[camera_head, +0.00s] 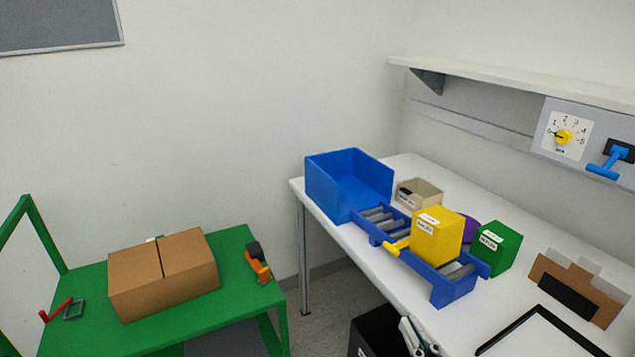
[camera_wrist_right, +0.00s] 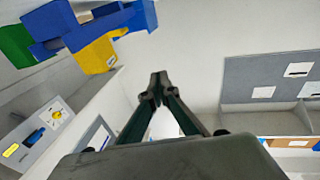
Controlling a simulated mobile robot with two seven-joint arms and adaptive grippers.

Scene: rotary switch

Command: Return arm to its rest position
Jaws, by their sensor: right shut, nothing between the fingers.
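The rotary switch (camera_head: 564,137) is a yellow knob on a white numbered dial, on a grey panel above the table at right. Its yellow pointer faces left. It also shows small at the left of the right wrist view (camera_wrist_right: 57,114). My right gripper (camera_head: 406,327) shows only in part at the bottom of the head view, low in front of the table's front edge and far from the switch. In the right wrist view its fingertips (camera_wrist_right: 158,80) meet, shut and empty. My left gripper is not in view.
A white table (camera_head: 345,245) holds a blue bin (camera_head: 335,190), a blue roller rack (camera_head: 450,290), a yellow box (camera_head: 437,238) and a green box (camera_head: 497,248). A black bin (camera_head: 368,335) stands below. A green cart (camera_head: 240,245) with a cardboard box (camera_head: 165,275) stands left.

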